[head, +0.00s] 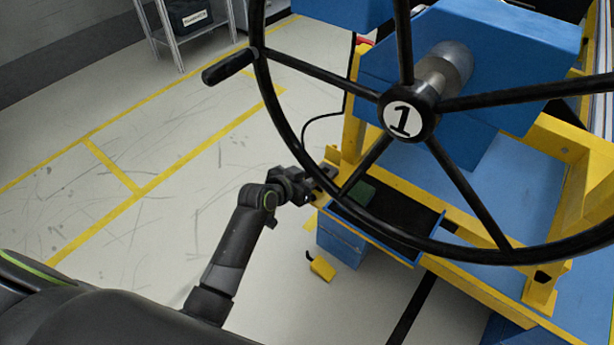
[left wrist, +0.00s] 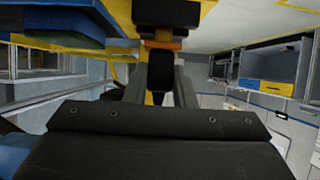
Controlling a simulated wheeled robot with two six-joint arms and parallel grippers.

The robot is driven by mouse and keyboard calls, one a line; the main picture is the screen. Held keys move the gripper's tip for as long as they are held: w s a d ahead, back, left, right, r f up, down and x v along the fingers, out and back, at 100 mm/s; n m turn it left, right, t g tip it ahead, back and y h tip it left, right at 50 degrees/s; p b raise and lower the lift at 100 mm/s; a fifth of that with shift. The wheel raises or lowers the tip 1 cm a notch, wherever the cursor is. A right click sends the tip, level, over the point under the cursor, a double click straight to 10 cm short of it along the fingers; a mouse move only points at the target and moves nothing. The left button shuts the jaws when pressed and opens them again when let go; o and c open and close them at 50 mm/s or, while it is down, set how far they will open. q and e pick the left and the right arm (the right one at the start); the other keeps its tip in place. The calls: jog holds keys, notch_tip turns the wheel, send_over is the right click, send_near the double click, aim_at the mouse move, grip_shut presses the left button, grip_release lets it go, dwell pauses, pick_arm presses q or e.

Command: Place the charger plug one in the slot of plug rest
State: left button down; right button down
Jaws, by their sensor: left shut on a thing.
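My left gripper (head: 318,187) is at the left end of the yellow frame, by the corner of the black tray. In the left wrist view its fingers (left wrist: 161,62) are shut on a dark piece with an orange band, which looks like the charger plug (left wrist: 160,76). A black cable (head: 321,116) curves down towards the gripper in the head view. The held piece is mostly hidden by the fingers there, and I cannot tell whether it touches a slot. I cannot clearly make out the plug rest. My right gripper is not in view.
A large black handwheel (head: 407,116) marked 1 stands above and right of the gripper, its rim close by. A black tray (head: 400,219) holds a green piece (head: 362,192). A small yellow block (head: 321,268) is below, beside a blue box (head: 340,243). The floor at left is clear.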

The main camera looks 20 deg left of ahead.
pick_arm(q)
jog(key=shift+f, duration=0.35)
jog(key=c, duration=1.5)
grip_release()
jog(key=shift+c, duration=0.2)
jog(key=o, duration=0.3)
jog(key=shift+o, duration=0.2)
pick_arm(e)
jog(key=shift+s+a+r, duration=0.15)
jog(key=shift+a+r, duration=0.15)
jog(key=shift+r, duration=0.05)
pick_arm(q)
jog(key=shift+r, duration=0.15)
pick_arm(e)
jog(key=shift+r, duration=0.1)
pick_arm(q)
jog(key=shift+r, duration=0.25)
jog(key=p+v, duration=0.2)
jog(key=v, duration=1)
jog(key=shift+r, duration=0.15)
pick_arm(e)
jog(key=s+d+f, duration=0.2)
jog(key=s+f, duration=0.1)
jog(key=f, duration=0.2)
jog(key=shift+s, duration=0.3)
pick_arm(q)
jog(key=shift+s, duration=0.1)
